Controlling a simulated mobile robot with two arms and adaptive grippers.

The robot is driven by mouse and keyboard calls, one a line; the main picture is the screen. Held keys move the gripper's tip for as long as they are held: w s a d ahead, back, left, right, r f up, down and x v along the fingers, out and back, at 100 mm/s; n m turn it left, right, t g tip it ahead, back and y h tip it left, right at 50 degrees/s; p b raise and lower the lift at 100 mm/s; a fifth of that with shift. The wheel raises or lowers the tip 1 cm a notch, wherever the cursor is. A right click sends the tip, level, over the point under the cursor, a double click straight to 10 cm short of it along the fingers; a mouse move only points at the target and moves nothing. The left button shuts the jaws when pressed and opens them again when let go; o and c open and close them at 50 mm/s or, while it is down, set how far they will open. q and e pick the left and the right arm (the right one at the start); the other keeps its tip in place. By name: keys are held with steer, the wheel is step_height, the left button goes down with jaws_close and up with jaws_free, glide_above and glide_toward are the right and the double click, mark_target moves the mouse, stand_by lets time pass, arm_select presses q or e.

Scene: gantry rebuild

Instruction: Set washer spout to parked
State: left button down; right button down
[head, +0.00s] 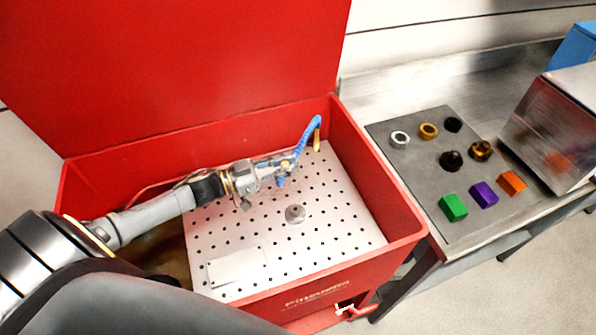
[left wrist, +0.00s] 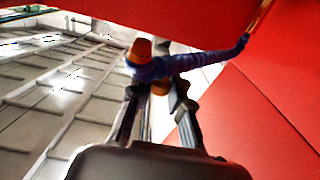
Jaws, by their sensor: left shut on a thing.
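The red washer (head: 385,180) stands with its lid (head: 190,65) raised. Its blue segmented spout (head: 306,132) arcs from a brass fitting (head: 317,142) near the far right corner, leftward to my left gripper (head: 279,167). My left gripper is shut on the spout near its free end, above the perforated tray. In the left wrist view the spout (left wrist: 205,60) crosses between the fingers (left wrist: 158,85), with an orange tip (left wrist: 142,49) beside them. The fingers partly hide the spout's end. My right gripper is not in view.
The perforated tray (head: 330,205) holds a small grey part (head: 295,213) and a pale flat plate (head: 237,268). A red handle (head: 352,310) sits at the washer's front. Right, a bench mat (head: 420,150) carries nuts, dark knobs and coloured blocks beside a metal box (head: 550,130).

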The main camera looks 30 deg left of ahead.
arm_select(q)
steer(key=a+m+g+h+b, duration=0.3)
steer(key=a+g+b, duration=0.1)
steer(key=a+b, duration=0.4)
steer(key=shift+w+m+g+h+b, duration=0.3)
steer(key=shift+w+m+h+b, duration=0.1)
steer(key=shift+b, duration=0.3)
steer(key=shift+d, duration=0.1)
steer(key=c, duration=1.2)
jaws_free()
